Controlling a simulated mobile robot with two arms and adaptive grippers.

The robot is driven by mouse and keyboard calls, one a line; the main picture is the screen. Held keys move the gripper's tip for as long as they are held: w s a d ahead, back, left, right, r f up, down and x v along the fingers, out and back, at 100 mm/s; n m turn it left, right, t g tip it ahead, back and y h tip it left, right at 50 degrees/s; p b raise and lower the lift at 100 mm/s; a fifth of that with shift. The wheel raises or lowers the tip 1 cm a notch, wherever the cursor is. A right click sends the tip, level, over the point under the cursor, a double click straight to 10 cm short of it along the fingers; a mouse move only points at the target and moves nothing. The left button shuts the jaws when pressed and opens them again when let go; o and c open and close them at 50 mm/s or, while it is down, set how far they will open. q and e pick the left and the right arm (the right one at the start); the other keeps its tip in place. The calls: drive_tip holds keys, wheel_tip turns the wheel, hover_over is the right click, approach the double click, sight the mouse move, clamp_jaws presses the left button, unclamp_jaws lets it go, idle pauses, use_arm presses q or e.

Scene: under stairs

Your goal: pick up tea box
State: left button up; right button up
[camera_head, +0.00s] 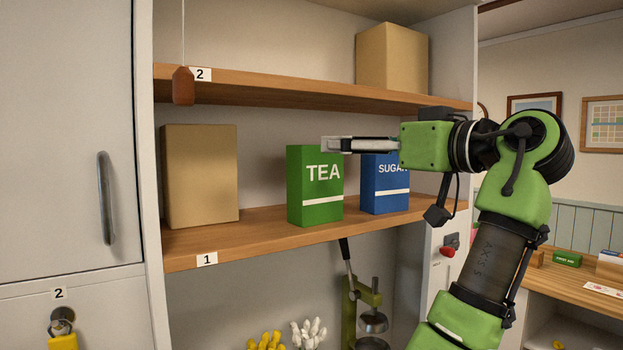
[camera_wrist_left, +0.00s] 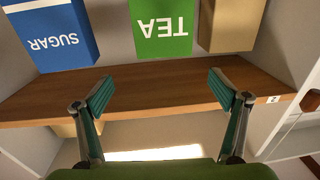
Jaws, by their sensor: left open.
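The green tea box (camera_head: 318,185) stands upright on the lower shelf, beside the blue sugar box (camera_head: 385,190). My left gripper (camera_head: 332,145) overlaps the tea box's upper right edge in the head view. In the left wrist view, which is upside down, the tea box (camera_wrist_left: 160,28) is beyond the open fingers (camera_wrist_left: 163,90), roughly centred between them. The jaws are empty. The sugar box (camera_wrist_left: 52,38) is to the left there. My fingers and arm partly cover the sugar box in the head view. My right gripper is not in view.
A cardboard box (camera_head: 200,175) stands left of the tea box on the lower shelf (camera_head: 260,232). The upper shelf (camera_head: 300,90) runs close above the gripper and bears another cardboard box (camera_head: 392,58). A red-brown pull (camera_head: 183,86) hangs at the left.

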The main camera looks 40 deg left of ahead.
sight(315, 148)
use_arm(q)
drive_tip(key=p+x, duration=0.2)
drive_tip(key=x, duration=0.2)
drive_tip(key=p+x, duration=0.2)
drive_tip(key=x, duration=0.1)
drive_tip(key=p+x, duration=0.2)
drive_tip(key=x, duration=0.2)
drive_tip(key=shift+s+a+f, duration=0.25)
drive_tip(key=shift+a, duration=0.2)
drive_tip(key=shift+a+f, duration=0.15)
drive_tip(key=shift+a, duration=0.05)
drive_tip(key=shift+d, duration=0.15)
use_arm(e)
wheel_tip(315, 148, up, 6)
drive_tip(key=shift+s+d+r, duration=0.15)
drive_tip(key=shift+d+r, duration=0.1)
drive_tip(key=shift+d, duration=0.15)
